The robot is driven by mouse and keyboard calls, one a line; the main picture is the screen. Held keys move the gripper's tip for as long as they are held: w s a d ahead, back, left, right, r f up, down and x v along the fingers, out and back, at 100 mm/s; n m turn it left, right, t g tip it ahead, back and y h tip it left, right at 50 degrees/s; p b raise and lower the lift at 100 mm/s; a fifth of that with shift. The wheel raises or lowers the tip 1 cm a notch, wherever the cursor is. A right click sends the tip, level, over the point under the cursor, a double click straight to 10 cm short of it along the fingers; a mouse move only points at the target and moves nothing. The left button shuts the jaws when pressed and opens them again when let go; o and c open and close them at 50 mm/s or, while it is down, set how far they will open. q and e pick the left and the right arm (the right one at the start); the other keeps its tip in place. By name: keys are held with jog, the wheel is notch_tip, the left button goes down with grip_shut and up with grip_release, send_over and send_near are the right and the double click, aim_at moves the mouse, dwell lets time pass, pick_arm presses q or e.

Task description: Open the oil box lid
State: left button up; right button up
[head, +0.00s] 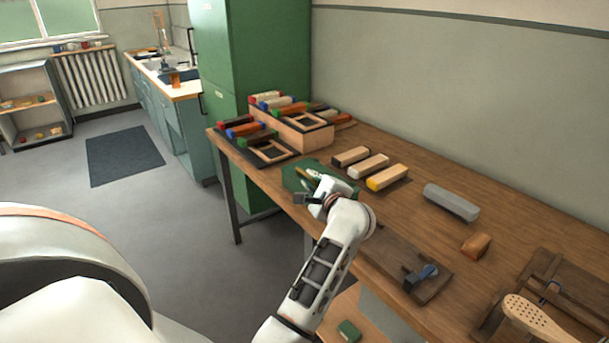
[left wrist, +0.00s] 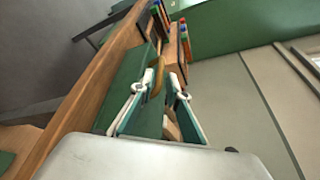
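The green oil box (head: 293,178) lies on the wooden workbench, partly hidden behind my left gripper (head: 318,192). A small tan part shows at its top, near the fingers. In the left wrist view green surfaces of the box (left wrist: 150,117) lie between and beside the fingers, with a tan piece (left wrist: 158,80) near the tips. My left gripper (left wrist: 160,88) has its two fingers apart there. Whether a finger touches the lid, and how far the lid stands open, I cannot tell. My right gripper is not in view.
On the bench (head: 415,215), coloured blocks and a wooden tray (head: 305,135) stand at the far left.

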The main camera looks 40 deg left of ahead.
aim_at(306, 175)
pick_arm(q)
jog(key=shift+x, duration=3)
